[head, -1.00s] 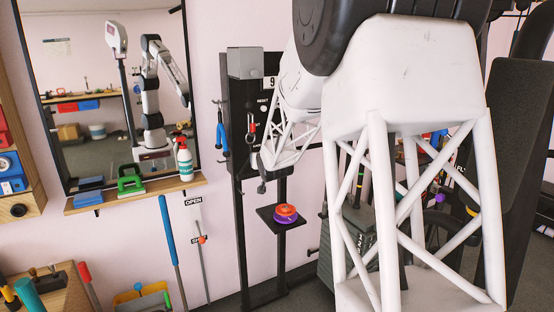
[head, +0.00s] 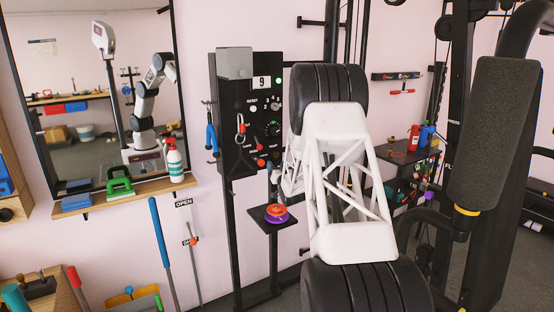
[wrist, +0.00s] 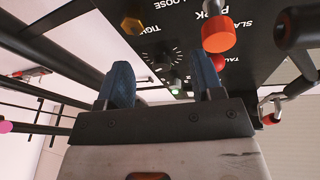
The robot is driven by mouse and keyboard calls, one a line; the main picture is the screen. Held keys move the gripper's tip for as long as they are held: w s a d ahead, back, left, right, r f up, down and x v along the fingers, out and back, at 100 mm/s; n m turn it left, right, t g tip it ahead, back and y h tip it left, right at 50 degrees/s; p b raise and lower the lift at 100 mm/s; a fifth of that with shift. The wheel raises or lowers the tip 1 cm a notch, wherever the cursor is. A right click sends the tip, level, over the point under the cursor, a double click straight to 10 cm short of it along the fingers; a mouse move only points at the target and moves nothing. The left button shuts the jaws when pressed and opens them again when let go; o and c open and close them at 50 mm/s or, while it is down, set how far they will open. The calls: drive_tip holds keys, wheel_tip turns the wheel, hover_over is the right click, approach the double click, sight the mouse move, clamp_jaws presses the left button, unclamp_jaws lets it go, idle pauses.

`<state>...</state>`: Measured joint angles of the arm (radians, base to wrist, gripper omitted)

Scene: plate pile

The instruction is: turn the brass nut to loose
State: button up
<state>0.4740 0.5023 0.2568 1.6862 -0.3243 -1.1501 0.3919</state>
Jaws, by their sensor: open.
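The brass nut (wrist: 132,23) is a hexagonal piece on the black panel, at the top of the wrist view. The words LOOSE and TIGHT are printed beside it. My gripper (wrist: 163,83) is open and empty, with its two blue fingertips apart. The fingertips are below the nut in that picture and do not touch it; the nut lies nearer the left fingertip. In the head view my arm reaches to the lower right of the black panel (head: 232,135), and the nut is too small to tell there.
A red-orange knob (wrist: 218,38) sits beside the nut, near the word PARK. A round dial (wrist: 160,60) is further along the panel. A small shelf with orange and purple discs (head: 276,214) stands below the panel.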

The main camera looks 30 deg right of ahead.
sight(276, 156)
drive_tip(key=shift+t, duration=0.9)
drive_tip(key=shift+w+d+f, duration=0.2)
drive_tip(key=shift+d+f, duration=0.5)
drive_tip(key=shift+d, duration=0.25)
drive_tip(key=shift+w+d+f, duration=0.15)
drive_tip(key=shift+d+f, duration=0.5)
drive_tip(key=shift+d, duration=0.25)
drive_tip(key=shift+w, duration=0.15)
drive_tip(key=shift+x, duration=3.75)
drive_tip(key=shift+n, duration=0.3)
drive_tip(key=c, duration=0.9)
